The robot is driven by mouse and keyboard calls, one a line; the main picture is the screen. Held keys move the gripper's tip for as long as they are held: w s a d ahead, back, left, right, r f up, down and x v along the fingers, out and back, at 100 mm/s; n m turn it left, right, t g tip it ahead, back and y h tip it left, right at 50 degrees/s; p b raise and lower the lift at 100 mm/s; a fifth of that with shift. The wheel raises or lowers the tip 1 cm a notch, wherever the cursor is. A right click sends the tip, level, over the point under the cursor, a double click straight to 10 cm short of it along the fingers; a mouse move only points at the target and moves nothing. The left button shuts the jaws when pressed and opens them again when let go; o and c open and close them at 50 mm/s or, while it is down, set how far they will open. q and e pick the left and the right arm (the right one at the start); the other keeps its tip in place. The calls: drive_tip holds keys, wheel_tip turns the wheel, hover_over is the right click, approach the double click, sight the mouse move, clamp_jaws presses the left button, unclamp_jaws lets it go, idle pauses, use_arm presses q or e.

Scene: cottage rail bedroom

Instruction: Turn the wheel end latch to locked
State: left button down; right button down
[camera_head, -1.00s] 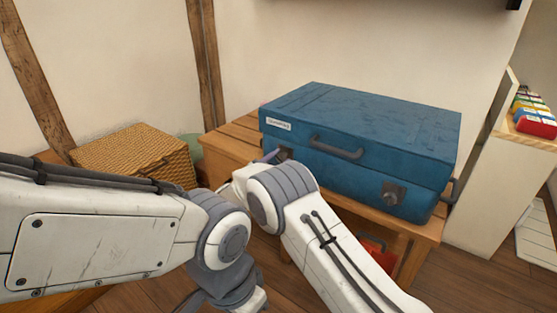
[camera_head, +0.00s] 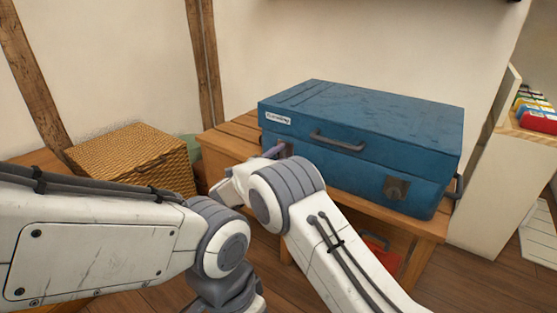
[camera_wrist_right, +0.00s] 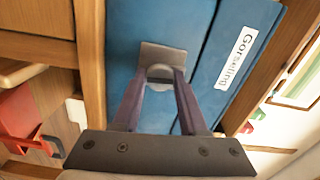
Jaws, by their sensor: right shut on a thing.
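A blue case (camera_head: 375,125) lies on a wooden bench. Its front has a grey latch (camera_head: 396,189) towards the right end and another towards the labelled left end, mostly hidden by my arm in the head view. In the right wrist view this left latch shows as a grey plate (camera_wrist_right: 165,54) with a rounded knob (camera_wrist_right: 160,73). My right gripper (camera_wrist_right: 161,80) is shut on that knob, one purple finger on each side. In the head view a purple finger of the right gripper (camera_head: 274,152) shows beside the case's left front. No wheels show, so I cannot tell which latch is the wheel end.
The bench (camera_head: 228,140) has bare top left of the case. A wicker basket (camera_head: 125,160) stands at the left. A red item (camera_head: 375,250) is under the bench. A pale shelf unit (camera_head: 490,200) stands at the right. A handle (camera_head: 338,141) protrudes from the case front.

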drive_tip(key=shift+a+f+m, duration=0.1)
drive_tip(key=shift+m, duration=0.5)
drive_tip(key=shift+b, duration=0.35)
drive_tip(key=shift+c, duration=2.4)
unclamp_jaws()
